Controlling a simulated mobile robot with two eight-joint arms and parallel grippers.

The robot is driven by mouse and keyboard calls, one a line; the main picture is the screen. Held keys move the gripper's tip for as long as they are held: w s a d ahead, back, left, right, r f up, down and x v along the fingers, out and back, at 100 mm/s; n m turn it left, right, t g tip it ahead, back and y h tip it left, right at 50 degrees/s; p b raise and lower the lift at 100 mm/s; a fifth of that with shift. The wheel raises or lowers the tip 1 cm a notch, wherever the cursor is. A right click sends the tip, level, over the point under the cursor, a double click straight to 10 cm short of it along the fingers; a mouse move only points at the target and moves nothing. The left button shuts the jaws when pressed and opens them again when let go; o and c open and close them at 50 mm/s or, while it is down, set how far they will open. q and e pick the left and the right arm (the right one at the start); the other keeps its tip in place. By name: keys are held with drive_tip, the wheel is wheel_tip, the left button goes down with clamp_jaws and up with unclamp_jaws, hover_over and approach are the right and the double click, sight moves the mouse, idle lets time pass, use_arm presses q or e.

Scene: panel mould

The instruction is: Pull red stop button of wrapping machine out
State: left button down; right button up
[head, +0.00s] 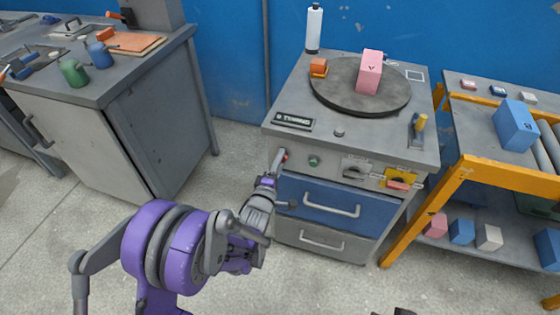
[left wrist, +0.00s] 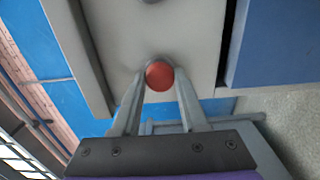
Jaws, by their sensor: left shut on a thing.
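The wrapping machine (head: 350,118) is a grey cabinet with a round dark turntable (head: 335,98) on top. Its red stop button (head: 285,155) is on the left of the front panel, mostly hidden by my gripper in the head view. In the left wrist view the red button (left wrist: 159,76) sits between the tips of my left gripper (left wrist: 160,85), one finger on each side. My left gripper (head: 278,165) is shut on the button at the panel. My right gripper is not clearly seen.
A green button (head: 314,161) is right of the red one on the panel. Blue (head: 335,205) and grey (head: 322,238) drawers with handles are below. A pink box (head: 369,73) stands on the turntable. An orange-framed conveyor (head: 470,175) is at the right, a workbench (head: 150,65) at the left.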

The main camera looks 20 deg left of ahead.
use_arm(q)
drive_tip(key=shift+s, duration=0.15)
idle(0.5)
drive_tip(key=shift+s, duration=0.45)
drive_tip(key=shift+c, duration=2.2)
unclamp_jaws()
drive_tip(key=shift+s, duration=0.15)
drive_tip(key=s, duration=1)
drive_tip(key=shift+s+a, duration=0.2)
drive_tip(key=shift+s, duration=0.1)
